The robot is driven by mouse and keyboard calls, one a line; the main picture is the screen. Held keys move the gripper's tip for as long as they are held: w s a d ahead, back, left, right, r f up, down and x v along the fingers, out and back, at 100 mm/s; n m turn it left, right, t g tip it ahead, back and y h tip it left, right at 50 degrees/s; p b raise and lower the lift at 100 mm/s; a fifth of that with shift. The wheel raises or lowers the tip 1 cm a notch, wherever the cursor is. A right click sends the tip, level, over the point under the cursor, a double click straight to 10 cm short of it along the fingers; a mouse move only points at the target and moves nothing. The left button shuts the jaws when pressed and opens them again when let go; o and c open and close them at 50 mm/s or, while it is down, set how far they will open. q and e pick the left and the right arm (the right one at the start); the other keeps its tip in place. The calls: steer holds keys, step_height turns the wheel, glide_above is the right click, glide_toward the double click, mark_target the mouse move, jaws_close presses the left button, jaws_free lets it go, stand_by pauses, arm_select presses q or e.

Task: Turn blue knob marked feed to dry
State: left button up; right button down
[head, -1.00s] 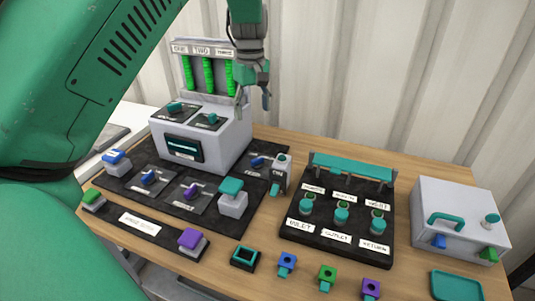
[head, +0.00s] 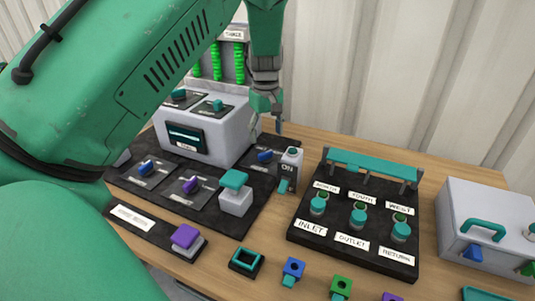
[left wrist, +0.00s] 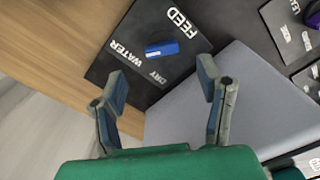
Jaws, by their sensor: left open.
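The blue feed knob (left wrist: 162,50) sits on a black plate (left wrist: 120,70) marked FEED, WATER and DRY in the left wrist view. Its bar lies roughly across that picture, beside the WATER and DRY lettering. In the head view the blue knob (head: 265,156) is behind the white ON switch (head: 288,170), beside the grey box. My left gripper (head: 266,120) is open and empty, pointing down above the knob. In the left wrist view its two fingers (left wrist: 162,84) are spread, with the knob beyond the gap between them, apart from both. My right gripper is not in view.
The grey box (head: 205,135) stands close to the left of the gripper. A black valve board (head: 355,255) with teal knobs stands to the right. Another blue knob (head: 146,167) and a purple knob (head: 190,183) sit on the black mat. A corrugated wall is behind.

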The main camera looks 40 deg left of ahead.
mark_target(265, 152)
arm_select(q)
steer(key=f, duration=0.3)
steer(key=a+f, duration=0.1)
steer(key=f, duration=0.2)
steer(key=shift+a+f, duration=0.2)
steer(key=shift+f, duration=0.05)
steer(key=shift+d+f+b, duration=0.3)
steer(key=shift+d, duration=0.45)
steer(key=shift+a, duration=0.3)
steer(key=c, duration=1.1)
steer(key=shift+a, duration=0.1)
steer(key=shift+c, duration=0.2)
